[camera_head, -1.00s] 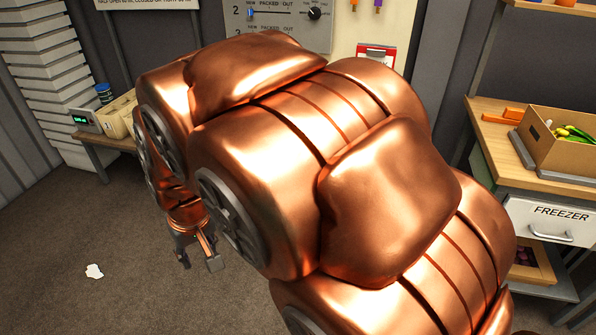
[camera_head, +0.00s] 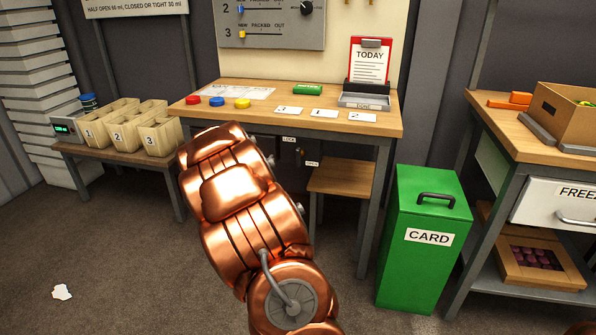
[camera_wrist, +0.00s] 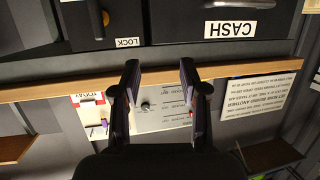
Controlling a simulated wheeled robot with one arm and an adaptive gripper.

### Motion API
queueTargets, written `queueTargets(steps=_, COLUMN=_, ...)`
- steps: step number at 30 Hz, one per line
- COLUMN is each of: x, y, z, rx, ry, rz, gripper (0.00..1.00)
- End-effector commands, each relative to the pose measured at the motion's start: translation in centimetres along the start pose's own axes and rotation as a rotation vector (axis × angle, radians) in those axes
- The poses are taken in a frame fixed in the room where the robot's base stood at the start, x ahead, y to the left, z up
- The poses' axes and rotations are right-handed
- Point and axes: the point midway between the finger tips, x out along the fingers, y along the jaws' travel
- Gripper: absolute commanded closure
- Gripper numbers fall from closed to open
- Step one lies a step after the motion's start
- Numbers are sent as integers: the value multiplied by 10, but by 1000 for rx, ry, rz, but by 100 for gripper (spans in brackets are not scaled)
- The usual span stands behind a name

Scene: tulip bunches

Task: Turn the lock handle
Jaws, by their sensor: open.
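The lock handle (camera_wrist: 104,18) is a small dark and orange piece on the dark front beside the LOCK label (camera_wrist: 127,42), at the top left of the wrist view. In the head view the LOCK label (camera_head: 289,139) shows under the bench edge, just past my copper arm. The CASH drawer front (camera_wrist: 275,25) is right of the lock in the wrist view.
The wooden bench (camera_head: 345,125) carries colored discs, cards and a tray. A low wooden stool (camera_head: 338,180) and a green CARD bin (camera_head: 425,240) stand right of my arm. A side table with bins (camera_head: 125,130) stands left. The floor at left is mostly clear.

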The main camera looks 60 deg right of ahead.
Motion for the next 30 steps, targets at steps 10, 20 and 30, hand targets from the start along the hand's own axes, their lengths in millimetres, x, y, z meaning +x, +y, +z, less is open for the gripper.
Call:
queueTargets(steps=10, x=67, y=84, z=37, rx=18, ry=250, rz=168, gripper=56)
queueTargets(steps=20, x=83, y=97, z=34, rx=21, ry=280, rz=190, gripper=56)
queueTargets(steps=30, x=116, y=102, z=24, rx=20, ry=279, rz=187, gripper=56)
